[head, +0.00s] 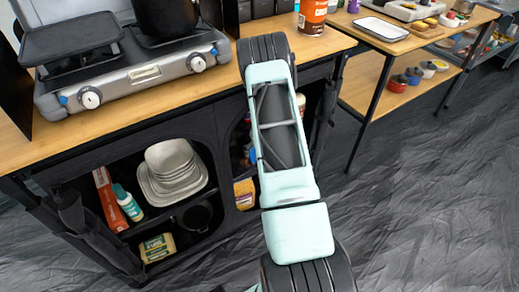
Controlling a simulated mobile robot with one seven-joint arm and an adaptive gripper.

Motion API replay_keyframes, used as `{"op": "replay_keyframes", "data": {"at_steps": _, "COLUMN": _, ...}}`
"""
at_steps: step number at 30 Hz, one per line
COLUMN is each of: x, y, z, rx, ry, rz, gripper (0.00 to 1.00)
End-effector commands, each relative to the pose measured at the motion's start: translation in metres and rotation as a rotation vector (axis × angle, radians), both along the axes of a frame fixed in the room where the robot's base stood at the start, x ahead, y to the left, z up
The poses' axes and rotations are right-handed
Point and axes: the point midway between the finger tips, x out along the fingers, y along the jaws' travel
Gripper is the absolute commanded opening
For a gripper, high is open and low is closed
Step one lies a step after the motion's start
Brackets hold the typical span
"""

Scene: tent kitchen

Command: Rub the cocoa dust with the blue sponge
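My gripper is not in view; only my pale green and dark arm shows, reaching from the bottom over the front of the counter (130,122). I cannot make out the blue sponge or any cocoa dust in this view. My arm hides part of the counter's right end and part of the shelf below it. A small blue patch shows beside my arm in that shelf, too small to identify.
A camping stove (135,72) with a dark pot (166,16) stands on the counter. Stacked plates (172,170) sit on the shelf below. A second table holds a white tray (382,29). The floor at right is clear.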

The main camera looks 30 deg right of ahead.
Motion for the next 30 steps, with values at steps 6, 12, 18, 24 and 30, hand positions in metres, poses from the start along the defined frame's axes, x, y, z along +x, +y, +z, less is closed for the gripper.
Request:
{"op": "replay_keyframes", "data": {"at_steps": 6, "x": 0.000, "y": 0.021, "z": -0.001, "rx": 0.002, "ry": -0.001, "rz": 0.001, "gripper": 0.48}}
{"op": "replay_keyframes", "data": {"at_steps": 12, "x": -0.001, "y": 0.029, "z": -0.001, "rx": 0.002, "ry": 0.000, "rz": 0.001, "gripper": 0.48}}
{"op": "replay_keyframes", "data": {"at_steps": 18, "x": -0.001, "y": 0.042, "z": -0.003, "rx": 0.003, "ry": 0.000, "rz": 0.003, "gripper": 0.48}}
{"op": "replay_keyframes", "data": {"at_steps": 24, "x": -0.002, "y": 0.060, "z": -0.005, "rx": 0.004, "ry": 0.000, "rz": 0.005, "gripper": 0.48}}
{"op": "replay_keyframes", "data": {"at_steps": 30, "x": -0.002, "y": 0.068, "z": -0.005, "rx": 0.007, "ry": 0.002, "rz": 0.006, "gripper": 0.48}}
